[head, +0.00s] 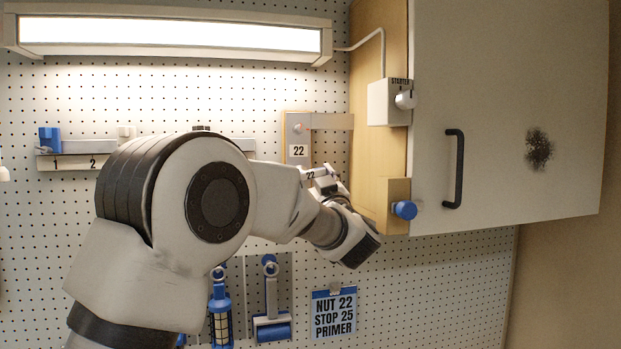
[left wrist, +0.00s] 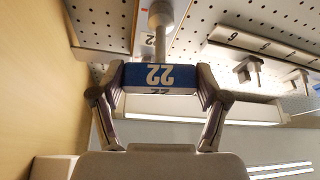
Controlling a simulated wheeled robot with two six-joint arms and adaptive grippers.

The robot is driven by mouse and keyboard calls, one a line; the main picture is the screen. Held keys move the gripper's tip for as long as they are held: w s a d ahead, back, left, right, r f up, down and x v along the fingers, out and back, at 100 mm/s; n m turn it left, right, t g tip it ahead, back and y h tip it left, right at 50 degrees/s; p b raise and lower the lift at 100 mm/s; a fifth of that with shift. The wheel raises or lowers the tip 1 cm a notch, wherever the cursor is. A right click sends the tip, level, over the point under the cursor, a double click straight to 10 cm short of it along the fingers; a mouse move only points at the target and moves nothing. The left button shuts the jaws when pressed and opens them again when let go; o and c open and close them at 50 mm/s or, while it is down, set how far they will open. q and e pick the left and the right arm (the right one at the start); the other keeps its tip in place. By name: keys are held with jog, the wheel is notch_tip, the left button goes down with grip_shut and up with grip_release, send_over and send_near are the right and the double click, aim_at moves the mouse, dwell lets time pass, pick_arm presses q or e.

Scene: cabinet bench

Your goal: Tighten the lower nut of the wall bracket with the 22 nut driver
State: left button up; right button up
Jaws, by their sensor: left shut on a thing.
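The wall bracket (head: 292,137) is a pale plate with an arm reaching right to the cabinet, and it carries a "22" label and a round nut near its top. Its lower part and the lower nut are hidden behind my left gripper (head: 322,180) and the driver. The 22 nut driver (head: 310,174) has a blue block marked "22", clear in the left wrist view (left wrist: 160,75). My left gripper (left wrist: 160,88) is shut on this block from both sides. The driver's grey shaft runs to a wider round end at the top edge; I cannot tell if it sits on the nut.
The cabinet (head: 500,110) with its black handle fills the right. A starter box (head: 388,102) and a blue knob (head: 404,210) stick out near the bracket. A numbered rack (head: 75,160) is behind my arm. A sign (head: 334,315) reads "NUT 22 STOP 25 PRIMER". Blue tools hang below.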

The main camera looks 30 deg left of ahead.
pick_arm(q)
jog(key=shift+r, duration=0.1)
jog(key=shift+m+t+h+p, duration=0.4)
jog(key=shift+m+t+p, duration=0.3)
jog(key=shift+m, duration=0.8)
jog(key=shift+m+t+h, duration=0.3)
jog(key=shift+m, duration=0.3)
jog(key=shift+m+t+h+p, duration=0.45)
jog(key=shift+m+p, duration=0.2)
jog(key=shift+m, duration=0.4)
jog(key=shift+m+t+h+p, duration=0.4)
jog(key=shift+m+p, duration=0.2)
jog(key=shift+m, duration=0.45)
